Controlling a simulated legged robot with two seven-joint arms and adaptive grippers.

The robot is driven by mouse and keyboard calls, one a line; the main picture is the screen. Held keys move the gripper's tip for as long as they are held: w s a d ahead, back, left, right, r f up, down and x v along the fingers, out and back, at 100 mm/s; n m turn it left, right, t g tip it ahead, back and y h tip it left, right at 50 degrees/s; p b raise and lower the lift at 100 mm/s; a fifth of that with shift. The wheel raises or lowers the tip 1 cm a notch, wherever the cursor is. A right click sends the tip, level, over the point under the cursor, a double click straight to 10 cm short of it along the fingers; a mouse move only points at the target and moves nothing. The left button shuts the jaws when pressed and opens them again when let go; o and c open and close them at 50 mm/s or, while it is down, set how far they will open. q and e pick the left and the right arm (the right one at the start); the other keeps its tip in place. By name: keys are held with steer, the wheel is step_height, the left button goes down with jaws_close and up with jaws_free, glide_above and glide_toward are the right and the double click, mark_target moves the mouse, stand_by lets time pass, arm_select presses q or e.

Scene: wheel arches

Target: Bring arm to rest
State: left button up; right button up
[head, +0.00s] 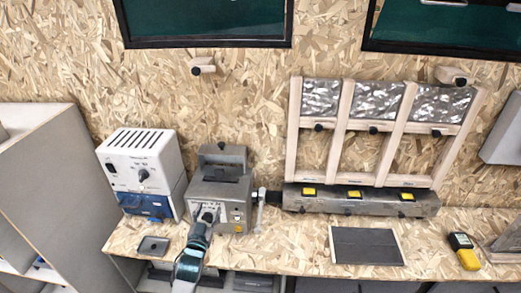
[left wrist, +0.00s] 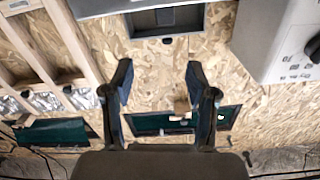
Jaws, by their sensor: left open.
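My left gripper (head: 203,228) comes in from the bottom of the head view, over the front edge of the workbench (head: 290,238) and in front of the grey control box (head: 222,190). Its fingers overlap the box's lower front in that view; whether they touch it I cannot tell. In the left wrist view the left gripper (left wrist: 160,72) has its two fingers spread apart with nothing between them. The wrist view appears upside down, with the wall behind the fingers. My right gripper is in neither view.
A white-and-blue device (head: 140,168) stands left of the grey box. A wooden frame (head: 338,130) stands on a grey base with yellow labels. A dark panel (head: 366,246) and a yellow meter (head: 464,250) lie at right. A grey cabinet (head: 55,190) flanks the left.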

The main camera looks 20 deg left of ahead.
arm_select(q)
steer(key=s+d+f+m+g+h, duration=0.1)
steer(key=s+d+f+g, duration=0.3)
steer(key=s+f, duration=0.45)
steer(key=s+d+f+m+g+h, duration=0.1)
steer(key=s+d+f+g+h, duration=0.25)
steer(key=f, duration=0.75)
steer(key=s+d+f+g, duration=0.3)
steer(key=s+d, duration=0.1)
steer(key=s, duration=0.6)
steer(key=s+d+f+g, duration=0.4)
steer(key=s+d, duration=0.1)
steer(key=s, duration=0.6)
step_height(320, 180, down, 23)
steer(key=m, duration=0.1)
steer(key=s+a+f+g, duration=0.2)
steer(key=s+f, duration=1.2)
steer(key=f, duration=0.2)
steer(key=shift+a+f, duration=0.25)
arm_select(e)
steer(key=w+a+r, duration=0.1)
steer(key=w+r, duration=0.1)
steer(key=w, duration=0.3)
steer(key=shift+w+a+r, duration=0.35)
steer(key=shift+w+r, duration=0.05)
